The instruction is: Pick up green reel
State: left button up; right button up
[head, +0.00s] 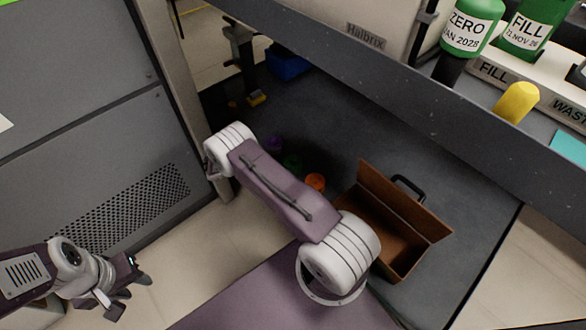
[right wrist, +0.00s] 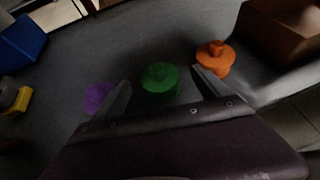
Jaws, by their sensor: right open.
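The green reel (right wrist: 160,82) stands on the dark lower shelf in the right wrist view, with a round knob on top. In the head view the green reel (head: 292,162) is dim and partly hidden behind my right arm. My right gripper (right wrist: 162,76) is open, its two fingers to the left and right of the green reel in the picture. I cannot tell how far the fingers are above or short of it. My left gripper (head: 130,290) is at the lower left of the head view, open and empty.
A purple reel (right wrist: 98,97) is left of the green one and an orange reel (right wrist: 215,60) is right. A brown open box (head: 395,222) stands right on the shelf (head: 465,200). A blue bin (head: 287,62) is farther back. A counter edge (head: 400,80) overhangs.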

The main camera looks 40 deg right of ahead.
aim_at(293, 158)
jog(key=shift+d+f, duration=0.2)
jog(key=shift+d, duration=0.05)
jog(key=b+x, duration=0.4)
jog(key=x, duration=0.1)
jog(key=shift+w+r, duration=0.1)
jog(key=shift+d+r, duration=0.1)
jog(key=shift+d, duration=0.1)
jog(key=c, duration=1.6)
jog(key=shift+o, duration=0.2)
jog(key=shift+r, duration=0.1)
notch_tip(293, 158, up, 5)
jog(key=p, duration=0.4)
jog(key=shift+p, duration=0.3)
jog(key=s+d+r+p, duration=0.6)
jog(key=s+d+p, duration=0.1)
jog(key=d, duration=0.1)
jog(key=shift+s+d, duration=0.35)
